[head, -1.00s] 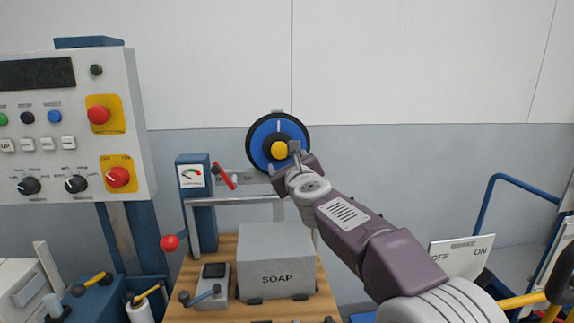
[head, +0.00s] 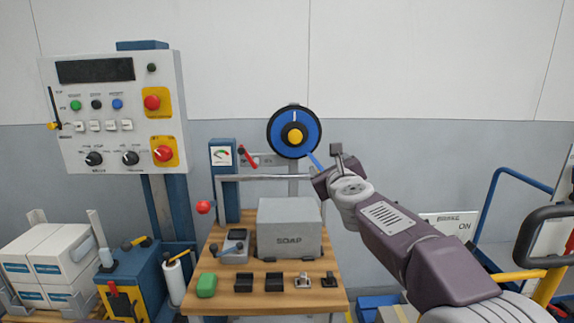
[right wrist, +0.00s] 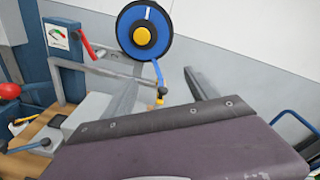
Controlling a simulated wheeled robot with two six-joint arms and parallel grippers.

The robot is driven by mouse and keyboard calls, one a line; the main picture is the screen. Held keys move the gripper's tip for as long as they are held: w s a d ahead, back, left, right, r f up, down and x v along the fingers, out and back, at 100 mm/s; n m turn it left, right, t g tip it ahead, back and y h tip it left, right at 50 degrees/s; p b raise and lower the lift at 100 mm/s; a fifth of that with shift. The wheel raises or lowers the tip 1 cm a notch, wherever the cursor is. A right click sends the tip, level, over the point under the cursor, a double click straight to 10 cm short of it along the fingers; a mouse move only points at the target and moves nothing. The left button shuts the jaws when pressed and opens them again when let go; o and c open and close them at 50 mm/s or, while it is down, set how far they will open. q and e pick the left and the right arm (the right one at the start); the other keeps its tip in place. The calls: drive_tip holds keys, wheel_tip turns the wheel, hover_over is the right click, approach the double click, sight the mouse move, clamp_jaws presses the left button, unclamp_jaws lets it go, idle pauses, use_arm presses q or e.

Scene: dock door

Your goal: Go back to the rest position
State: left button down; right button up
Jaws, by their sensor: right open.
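My right gripper (head: 330,160) is open and empty, in front of the grey wall just right of the blue round dial (head: 283,146). The dial has a black rim and a yellow centre knob (head: 295,136). In the head view a gap of wall shows between the gripper and the knob. In the right wrist view the two grey fingers (right wrist: 165,92) stand apart with nothing held between them, and the dial (right wrist: 144,15) is beyond them. A blue bar (right wrist: 158,72) with a yellow end hangs below the dial there. My left gripper is not in view.
A control panel (head: 112,105) stands at left, with white boxes (head: 48,255) below. A yellow-railed cart (head: 515,275) is at right. The upper wall is clear.

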drive_tip(key=s+d+f+n+g, duration=0.1)
drive_tip(key=s+f+n, duration=0.3)
drive_tip(key=f, duration=0.4)
drive_tip(key=s+d+f+n+g, duration=0.1)
drive_tip(key=s+f+n+g, duration=0.3)
drive_tip(key=f, duration=0.5)
drive_tip(key=s+d+f+n+g, duration=0.2)
drive_tip(key=s+f+n, duration=0.3)
drive_tip(key=f, duration=0.4)
drive_tip(key=shift+s+d+g, duration=0.1)
drive_tip(key=shift+s+g, duration=0.05)
drive_tip(key=shift+g, duration=0.25)
drive_tip(key=s+d+f+n+g, duration=0.1)
drive_tip(key=s+f+n+g, duration=0.3)
drive_tip(key=s+f+n, duration=0.55)
drive_tip(key=s+d+f+n+g, duration=0.2)
drive_tip(key=s+f+n+g, duration=0.4)
drive_tip(key=s, duration=0.7)
wheel_tip(320, 180, up, 16)
drive_tip(key=n+t+p, duration=0.1)
drive_tip(key=p, duration=1.4)
drive_tip(key=shift+t+h, duration=0.4)
drive_tip(key=shift+a, duration=0.1)
